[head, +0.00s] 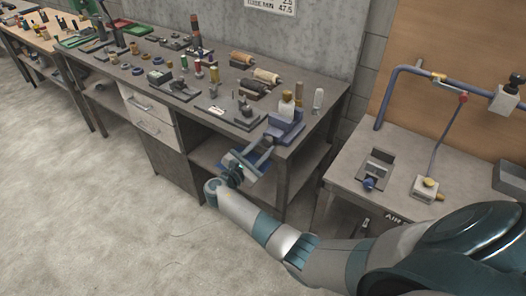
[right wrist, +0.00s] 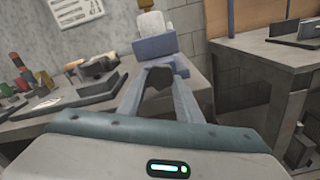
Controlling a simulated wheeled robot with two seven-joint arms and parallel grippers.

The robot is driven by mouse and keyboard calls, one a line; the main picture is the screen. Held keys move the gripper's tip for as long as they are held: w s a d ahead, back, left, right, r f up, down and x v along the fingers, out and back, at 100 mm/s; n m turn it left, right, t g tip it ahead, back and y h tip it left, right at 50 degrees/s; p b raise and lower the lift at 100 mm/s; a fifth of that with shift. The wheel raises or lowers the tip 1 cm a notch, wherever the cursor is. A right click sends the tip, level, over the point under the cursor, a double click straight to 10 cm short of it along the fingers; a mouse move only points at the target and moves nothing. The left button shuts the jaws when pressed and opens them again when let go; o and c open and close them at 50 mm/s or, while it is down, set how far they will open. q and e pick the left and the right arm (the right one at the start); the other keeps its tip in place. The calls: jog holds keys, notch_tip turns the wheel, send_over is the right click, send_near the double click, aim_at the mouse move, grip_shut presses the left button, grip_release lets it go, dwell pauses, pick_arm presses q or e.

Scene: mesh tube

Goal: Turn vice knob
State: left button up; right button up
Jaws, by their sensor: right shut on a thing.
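The blue vice (head: 287,127) is mounted at the front right corner of the grey workbench, with its knob end facing out over the front edge. In the right wrist view the vice (right wrist: 157,45) stands straight ahead, with a pale block on top. My right gripper (head: 262,146) is at the front of the vice, just off the bench edge. In the right wrist view my right gripper (right wrist: 158,90) has its fingers on both sides of the dark vice knob (right wrist: 157,80), shut on it. The knob is partly hidden by the fingers. My left gripper is out of view.
The workbench (head: 215,110) holds many tools, rollers and small parts left of the vice. To the right stands a second table (head: 400,160) with a blue pipe frame (head: 420,73) and small fixtures. The floor in front of the workbench is clear.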

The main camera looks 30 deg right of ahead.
jog(key=o, duration=1)
jog(key=shift+o, duration=0.2)
jog(key=shift+a, duration=0.15)
jog(key=shift+s+a+f, duration=0.1)
jog(key=shift+s+a, duration=0.15)
jog(key=shift+a, duration=0.25)
jog(key=b+v, duration=0.4)
jog(key=v, duration=1.2)
